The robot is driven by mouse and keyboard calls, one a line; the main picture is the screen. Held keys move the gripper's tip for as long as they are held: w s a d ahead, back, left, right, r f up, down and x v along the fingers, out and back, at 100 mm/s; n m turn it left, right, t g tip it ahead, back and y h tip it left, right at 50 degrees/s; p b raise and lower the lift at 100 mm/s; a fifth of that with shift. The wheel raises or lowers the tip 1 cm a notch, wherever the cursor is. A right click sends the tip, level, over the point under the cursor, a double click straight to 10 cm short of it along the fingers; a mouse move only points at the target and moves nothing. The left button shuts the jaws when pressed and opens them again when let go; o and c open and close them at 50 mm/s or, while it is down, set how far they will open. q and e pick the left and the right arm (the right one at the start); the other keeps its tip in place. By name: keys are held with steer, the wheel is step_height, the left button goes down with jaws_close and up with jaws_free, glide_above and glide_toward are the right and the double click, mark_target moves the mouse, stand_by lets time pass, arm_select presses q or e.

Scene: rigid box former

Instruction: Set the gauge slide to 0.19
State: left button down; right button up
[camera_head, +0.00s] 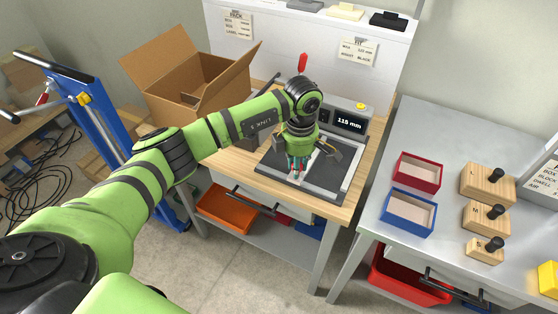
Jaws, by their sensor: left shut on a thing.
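The gauge (268,170) is a dark flat plate on the wooden bench, with a light strip along its middle. Its display (349,121) at the back right reads "115 mm". My left gripper (298,166) reaches down over the middle of the plate and is shut on the gauge slide. The slide is mostly hidden under my gripper and wrist, so its exact position on the scale cannot be read. My right gripper is not in view.
An open cardboard box (165,75) stands left of the gauge. On the grey table at right are a red tray (417,172), a blue tray (407,211) and wooden blocks (487,184) with black knobs. A gap separates bench and table. A blue lift frame (95,110) stands at left.

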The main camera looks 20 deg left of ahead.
arm_select(q)
steer(key=d+b, duration=0.1)
steer(key=d, duration=0.2)
steer(key=d+b, duration=0.1)
steer(key=d, duration=0.2)
steer(key=d+b, duration=0.1)
steer(key=d, duration=0.2)
steer(key=shift+s+d+f, duration=0.15)
steer(key=shift+s+d, duration=0.05)
steer(key=shift+s, duration=0.05)
steer(key=shift+d, duration=0.2)
steer(key=c, duration=1)
jaws_free()
